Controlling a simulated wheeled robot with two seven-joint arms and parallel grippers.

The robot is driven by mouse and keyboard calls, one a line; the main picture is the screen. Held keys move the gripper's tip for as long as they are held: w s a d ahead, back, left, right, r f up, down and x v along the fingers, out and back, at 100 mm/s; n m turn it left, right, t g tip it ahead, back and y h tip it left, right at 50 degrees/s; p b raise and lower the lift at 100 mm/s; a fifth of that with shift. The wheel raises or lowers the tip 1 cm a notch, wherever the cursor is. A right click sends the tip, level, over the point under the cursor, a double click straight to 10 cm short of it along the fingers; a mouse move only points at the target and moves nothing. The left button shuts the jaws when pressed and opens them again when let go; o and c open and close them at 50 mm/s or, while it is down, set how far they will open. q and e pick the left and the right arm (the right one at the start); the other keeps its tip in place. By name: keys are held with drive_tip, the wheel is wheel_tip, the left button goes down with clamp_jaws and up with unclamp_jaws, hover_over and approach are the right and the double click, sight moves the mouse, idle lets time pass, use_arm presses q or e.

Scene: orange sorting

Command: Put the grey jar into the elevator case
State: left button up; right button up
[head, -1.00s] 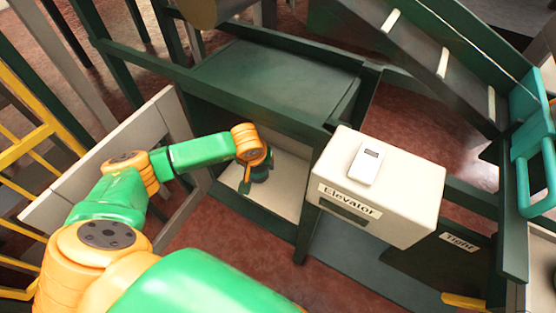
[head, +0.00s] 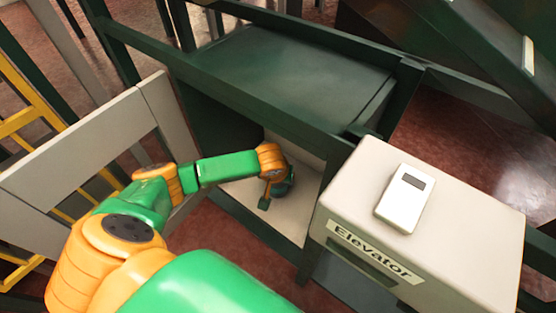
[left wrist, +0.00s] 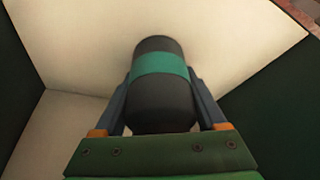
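The grey jar (left wrist: 162,105), dark with a green band, stands out in the left wrist view between the two fingers of my left gripper (left wrist: 160,85). The fingers lie against its sides, and it is in front of pale surfaces. In the head view my left gripper (head: 275,190) reaches into the open dark green case (head: 290,68) above its pale floor (head: 295,218). The jar is too small and hidden to make out clearly there. A beige box (head: 480,262) labelled "Elevator" stands right beside this opening. My right gripper is not in view.
A white device (head: 405,200) lies on the beige box. A green rail (head: 235,82) crosses above the opening. Grey panels (head: 75,155) and a yellow ladder-like frame (head: 25,120) stand at the left. Dark walls flank the pale interior in the left wrist view.

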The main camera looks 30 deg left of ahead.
use_arm(q)
drive_tip(key=o, duration=0.4)
drive_tip(key=shift+r, duration=0.1)
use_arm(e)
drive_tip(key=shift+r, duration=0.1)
use_arm(q)
drive_tip(key=p+v, duration=0.3)
drive_tip(key=v, duration=0.4)
drive_tip(key=shift+r, duration=0.25)
drive_tip(key=shift+s+r, duration=0.1)
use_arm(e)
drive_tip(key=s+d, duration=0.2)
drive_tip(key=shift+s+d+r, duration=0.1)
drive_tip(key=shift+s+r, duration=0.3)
